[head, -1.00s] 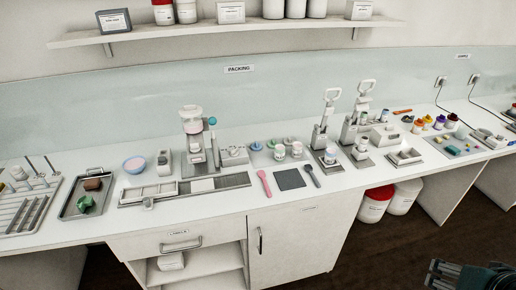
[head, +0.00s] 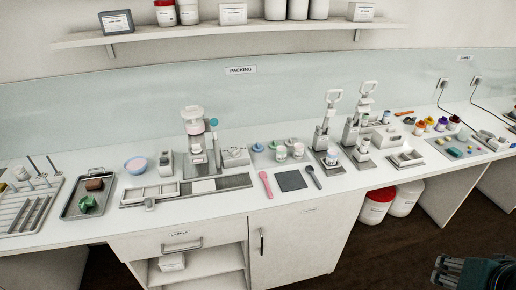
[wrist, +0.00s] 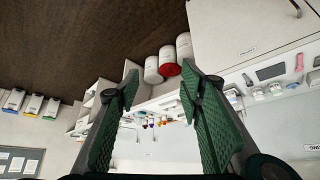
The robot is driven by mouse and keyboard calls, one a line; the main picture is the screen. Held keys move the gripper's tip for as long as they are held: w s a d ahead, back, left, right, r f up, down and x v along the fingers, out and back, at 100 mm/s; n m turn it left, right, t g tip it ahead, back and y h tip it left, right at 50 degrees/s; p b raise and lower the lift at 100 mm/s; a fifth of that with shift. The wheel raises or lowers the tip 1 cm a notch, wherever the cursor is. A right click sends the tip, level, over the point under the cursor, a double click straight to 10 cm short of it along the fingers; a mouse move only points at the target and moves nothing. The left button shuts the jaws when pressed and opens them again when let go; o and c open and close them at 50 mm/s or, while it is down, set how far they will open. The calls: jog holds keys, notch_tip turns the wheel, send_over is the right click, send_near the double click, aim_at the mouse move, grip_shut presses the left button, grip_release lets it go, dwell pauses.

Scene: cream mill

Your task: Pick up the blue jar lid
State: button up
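A small blue lid (head: 257,147) lies on the white counter in the head view, at the left end of a short row of lids. Beside it are two green lids (head: 271,144) (head: 291,141). Two whitish jars (head: 280,153) (head: 298,151) stand just in front of the row. My gripper (wrist: 158,84) is open and empty in the wrist view, its two green ridged fingers well apart. In the head view only part of it shows at the bottom right, over the dark floor, far from the lid. I cannot pick out the blue lid in the wrist view.
A pink spoon (head: 266,184), a dark square mat (head: 291,181) and a dark spoon (head: 313,177) lie in front of the jars. A machine (head: 196,150) stands left of the lids, lever presses (head: 325,130) right. White tubs (head: 376,206) stand under the counter.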

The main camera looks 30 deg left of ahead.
jog(key=w+a+r+m+g+p, duration=0.1)
jog(key=w+a+r, duration=0.6)
jog(key=w, duration=0.4)
jog(key=w+a+r+m+g+p, duration=0.1)
jog(key=w+a+r, duration=0.55)
jog(key=w, duration=0.55)
jog(key=w+a+m+g+p, duration=0.2)
jog(key=w+a, duration=1.6)
jog(key=a, duration=0.2)
jog(key=w+a+f+m, duration=0.1)
jog(key=w+a+f, duration=0.2)
jog(key=a, duration=0.5)
jog(key=w+a+f+m+p, duration=0.1)
jog(key=w+a+f, duration=0.2)
jog(key=a, duration=0.5)
jog(key=w+a+f, duration=0.3)
jog(key=a+f, duration=0.1)
jog(key=a, duration=0.4)
jog(key=s+a+f+m+g+p, duration=0.1)
jog(key=s+a+f, duration=0.1)
jog(key=a+f, duration=0.7)
jog(key=s+a+f+m+h+p, duration=0.1)
jog(key=s+a+f, duration=0.1)
jog(key=a+f, duration=0.7)
jog(key=a, duration=0.5)
jog(key=shift+f+m+g, duration=0.4)
